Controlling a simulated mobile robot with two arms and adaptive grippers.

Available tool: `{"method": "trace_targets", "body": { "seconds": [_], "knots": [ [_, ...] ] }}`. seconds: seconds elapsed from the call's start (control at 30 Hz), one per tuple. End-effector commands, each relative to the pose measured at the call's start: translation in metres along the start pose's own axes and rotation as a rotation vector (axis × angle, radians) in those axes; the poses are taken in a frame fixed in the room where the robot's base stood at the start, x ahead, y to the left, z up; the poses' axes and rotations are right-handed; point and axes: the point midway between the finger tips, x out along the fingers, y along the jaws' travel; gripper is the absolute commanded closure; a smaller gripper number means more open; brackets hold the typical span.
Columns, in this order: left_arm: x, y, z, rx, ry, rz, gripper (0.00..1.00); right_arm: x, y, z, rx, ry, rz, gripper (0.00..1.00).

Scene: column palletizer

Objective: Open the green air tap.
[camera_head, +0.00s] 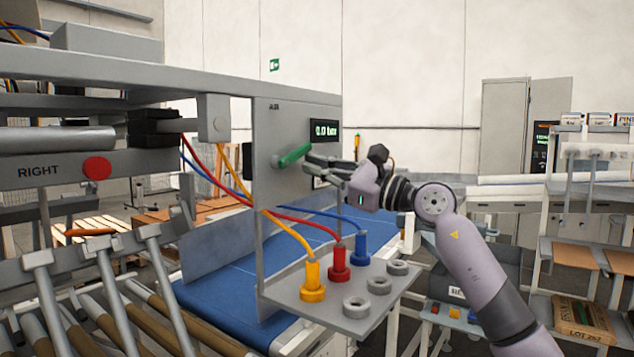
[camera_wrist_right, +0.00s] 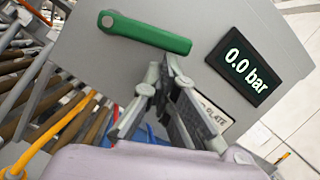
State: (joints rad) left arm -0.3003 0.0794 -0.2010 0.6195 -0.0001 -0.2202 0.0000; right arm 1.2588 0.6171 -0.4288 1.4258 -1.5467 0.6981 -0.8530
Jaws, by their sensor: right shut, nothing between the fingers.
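The green air tap (camera_head: 294,155) is a lever on the grey panel face, below and left of the pressure display. In the right wrist view its green handle (camera_wrist_right: 150,33) runs nearly level, tilting down to the right from a pivot at its left end. My right gripper (camera_head: 312,163) is shut and empty, its fingertips close to the handle's free end. In the right wrist view the fingertips (camera_wrist_right: 162,70) are just below that end; I cannot tell whether they touch it. My left gripper is not in view.
The pressure display (camera_head: 324,130) reads 0.0 bar. Below the panel, a grey shelf (camera_head: 330,318) holds yellow, red and blue hose plugs (camera_head: 338,262) and several grey rings. A blue conveyor belt (camera_head: 225,300) runs behind. A roller conveyor lies at the left.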

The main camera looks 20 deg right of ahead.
Motion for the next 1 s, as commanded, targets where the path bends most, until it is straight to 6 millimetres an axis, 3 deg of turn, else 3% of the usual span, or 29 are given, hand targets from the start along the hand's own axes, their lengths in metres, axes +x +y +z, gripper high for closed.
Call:
{"method": "trace_targets", "body": {
  "seconds": [0.5,1.0],
  "knots": [
    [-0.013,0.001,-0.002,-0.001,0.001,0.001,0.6,0.009,-0.012,0.035,-0.477,0.0,0.119,1.0],
    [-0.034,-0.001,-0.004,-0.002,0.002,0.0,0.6,0.016,-0.009,0.065,-0.912,0.0,0.229,1.0]
  ]
}}
